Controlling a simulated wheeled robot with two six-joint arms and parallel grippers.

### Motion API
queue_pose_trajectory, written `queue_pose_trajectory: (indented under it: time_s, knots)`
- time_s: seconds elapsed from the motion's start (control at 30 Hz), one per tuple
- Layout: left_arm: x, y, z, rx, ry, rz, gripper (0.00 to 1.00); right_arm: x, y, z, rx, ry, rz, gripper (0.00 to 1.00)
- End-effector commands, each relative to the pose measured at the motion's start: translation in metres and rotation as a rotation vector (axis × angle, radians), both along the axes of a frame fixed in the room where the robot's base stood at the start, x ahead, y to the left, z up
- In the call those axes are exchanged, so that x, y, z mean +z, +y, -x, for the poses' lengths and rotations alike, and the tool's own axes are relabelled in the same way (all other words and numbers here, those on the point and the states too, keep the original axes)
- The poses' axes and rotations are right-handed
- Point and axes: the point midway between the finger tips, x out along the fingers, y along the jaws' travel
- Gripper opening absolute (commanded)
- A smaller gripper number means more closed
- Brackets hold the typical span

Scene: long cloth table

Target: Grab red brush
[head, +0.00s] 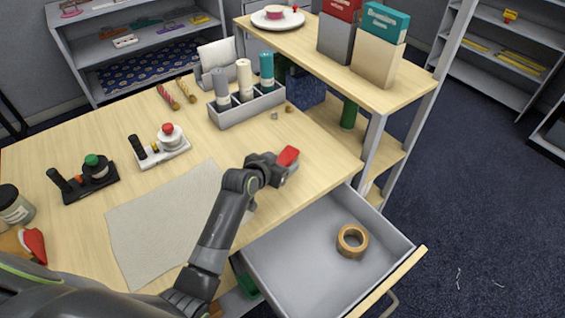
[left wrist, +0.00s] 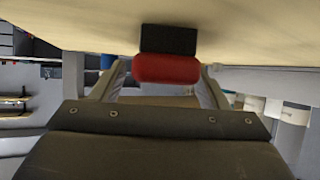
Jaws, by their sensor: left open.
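The red brush (head: 289,155) is near the right edge of the wooden table, at the end of my left arm. In the left wrist view the brush (left wrist: 167,69) shows a rounded red part towards me and a black part beyond it, against the pale wood surface. My left gripper (head: 283,167) is open at the brush. In the left wrist view its two fingers (left wrist: 162,84) stand on either side of the red part, with visible gaps. My right gripper is not in view.
An open drawer (head: 290,263) with a tape roll (head: 351,241) juts out below the table edge. A grey holder (head: 245,108) with several bottles stands behind the gripper. A raised shelf (head: 330,60) borders the right. A pale cloth (head: 165,222) lies left of my arm.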

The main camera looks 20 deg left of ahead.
Motion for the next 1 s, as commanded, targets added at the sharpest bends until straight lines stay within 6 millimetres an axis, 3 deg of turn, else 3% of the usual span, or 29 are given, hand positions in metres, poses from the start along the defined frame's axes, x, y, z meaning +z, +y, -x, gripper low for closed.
queue_pose_trajectory:
  time_s: [0.27, 0.67, 1.0]
  knots:
    - [-0.0013, -0.0006, -0.0019, 0.000, 0.000, 0.000, 0.68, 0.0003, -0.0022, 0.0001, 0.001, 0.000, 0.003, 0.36]
    - [-0.0013, -0.0006, -0.0017, 0.000, 0.000, 0.000, 0.18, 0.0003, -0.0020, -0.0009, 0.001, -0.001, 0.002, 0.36]
    - [0.0068, -0.0006, -0.0024, -0.001, -0.003, -0.001, 0.17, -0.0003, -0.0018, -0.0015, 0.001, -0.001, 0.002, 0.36]
